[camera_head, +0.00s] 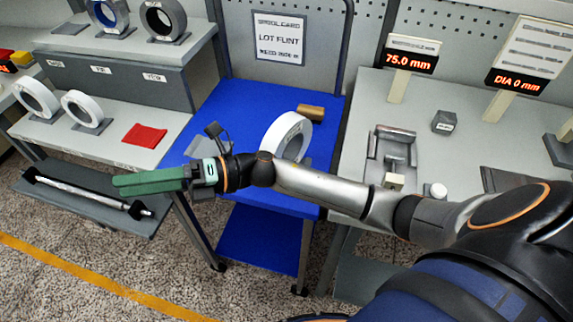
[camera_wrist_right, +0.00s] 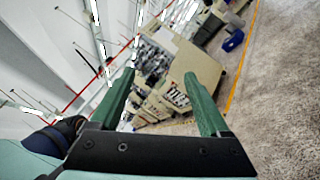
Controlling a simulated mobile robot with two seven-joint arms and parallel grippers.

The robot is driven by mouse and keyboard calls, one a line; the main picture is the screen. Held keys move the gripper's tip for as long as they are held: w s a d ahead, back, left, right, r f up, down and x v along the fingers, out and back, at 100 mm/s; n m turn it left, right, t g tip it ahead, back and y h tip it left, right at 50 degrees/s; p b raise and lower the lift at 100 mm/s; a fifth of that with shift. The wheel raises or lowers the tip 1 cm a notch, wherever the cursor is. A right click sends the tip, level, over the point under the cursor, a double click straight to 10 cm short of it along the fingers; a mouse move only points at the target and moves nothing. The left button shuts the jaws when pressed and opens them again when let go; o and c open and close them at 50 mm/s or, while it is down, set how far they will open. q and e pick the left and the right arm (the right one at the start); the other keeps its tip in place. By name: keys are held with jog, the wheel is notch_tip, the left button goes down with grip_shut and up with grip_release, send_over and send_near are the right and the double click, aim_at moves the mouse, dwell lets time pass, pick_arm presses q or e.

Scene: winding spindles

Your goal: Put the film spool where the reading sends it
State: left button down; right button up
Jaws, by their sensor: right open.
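A white ring-shaped spool (camera_head: 272,134) stands on the blue trolley top (camera_head: 228,104), partly hidden behind my right wrist; I take it for the film spool. My right gripper (camera_head: 117,185) reaches left past the trolley, its green fingers over the left bench's lower shelf. In the right wrist view the fingers (camera_wrist_right: 162,82) are apart with nothing between them. A red display (camera_head: 410,61) reads 75.0 mm, and another (camera_head: 517,82) reads DIA 0 mm. A card (camera_head: 279,38) behind the trolley reads LOT FLINT; its smaller print is unclear. My left gripper is not in view.
A rod (camera_head: 83,192) lies on the lower shelf. A brown cylinder (camera_head: 311,112) lies on the trolley. The right bench (camera_head: 350,130) holds a cradle.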

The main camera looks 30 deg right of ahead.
jog(key=w+d+f+m+t+h, duration=0.1)
jog(key=d+f+m+t+h, duration=0.5)
jog(key=m, duration=0.6)
jog(key=w+d+f+m+t+h, duration=0.1)
jog(key=d+f+m+t+h, duration=0.4)
jog(key=f+m, duration=0.5)
jog(key=s+d+f+m+g+h, duration=0.3)
jog(key=s+f+m, duration=0.4)
jog(key=s+f, duration=0.1)
jog(key=s+d+f+m+g+h, duration=0.3)
jog(key=s+d+f+m+h, duration=0.1)
jog(key=s+f+m, duration=0.4)
jog(key=shift+s+d+f, duration=0.25)
jog(key=shift+d+f, duration=0.05)
jog(key=shift+f, duration=0.55)
notch_tip(320, 180, up, 3)
jog(key=p, duration=0.3)
jog(key=shift+r, duration=0.15)
